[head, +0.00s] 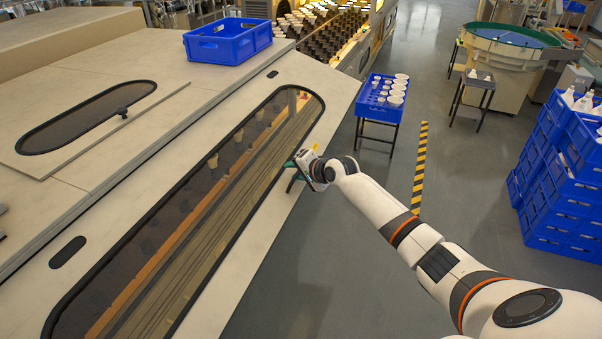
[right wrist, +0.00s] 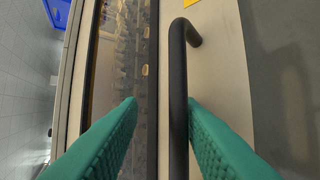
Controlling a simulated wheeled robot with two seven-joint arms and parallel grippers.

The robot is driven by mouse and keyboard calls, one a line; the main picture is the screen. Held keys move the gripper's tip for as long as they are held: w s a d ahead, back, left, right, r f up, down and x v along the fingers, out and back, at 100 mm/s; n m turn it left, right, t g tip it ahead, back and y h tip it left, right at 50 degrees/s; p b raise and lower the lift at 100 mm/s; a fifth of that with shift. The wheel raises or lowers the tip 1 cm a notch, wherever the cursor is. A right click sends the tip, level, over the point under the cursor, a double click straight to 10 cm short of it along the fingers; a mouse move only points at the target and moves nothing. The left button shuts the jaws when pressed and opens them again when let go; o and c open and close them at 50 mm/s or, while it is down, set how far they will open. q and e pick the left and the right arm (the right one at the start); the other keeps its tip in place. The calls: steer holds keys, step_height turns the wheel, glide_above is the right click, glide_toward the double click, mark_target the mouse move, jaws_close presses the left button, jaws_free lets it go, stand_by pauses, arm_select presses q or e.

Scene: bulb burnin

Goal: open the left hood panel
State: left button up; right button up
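A slanted cream hood panel (head: 262,215) with a long dark-framed window (head: 205,215) fills the left and middle of the head view. It lies flush with the housing, with no gap visible. My right gripper (head: 292,168) is at this panel's right edge. In the right wrist view, a black bar handle (right wrist: 178,85) runs lengthwise on the cream panel face. The green fingers of my right gripper (right wrist: 162,102) are apart, with the handle between them, closer to the right finger. Whether that finger touches it is unclear. My left gripper is out of view.
A blue crate (head: 228,42) sits on top of the housing. Right of the panel is a blue tray of white cups (head: 383,98) on a stand. Blue crates (head: 560,185) are stacked at far right. The floor (head: 300,290) beside the panel is open.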

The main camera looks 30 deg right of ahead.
steer(key=shift+w+a+f, duration=0.1)
steer(key=shift+w+f, duration=0.05)
steer(key=shift+s+d+f, duration=0.1)
steer(key=shift+s+d, duration=0.2)
steer(key=shift+s+d, duration=0.1)
steer(key=shift+s, duration=0.35)
steer(key=b+v, duration=0.1)
steer(key=v, duration=1)
steer(key=shift+r+b, duration=0.35)
steer(key=shift+r, duration=0.05)
steer(key=shift+w, duration=0.2)
steer(key=shift+c, duration=0.2)
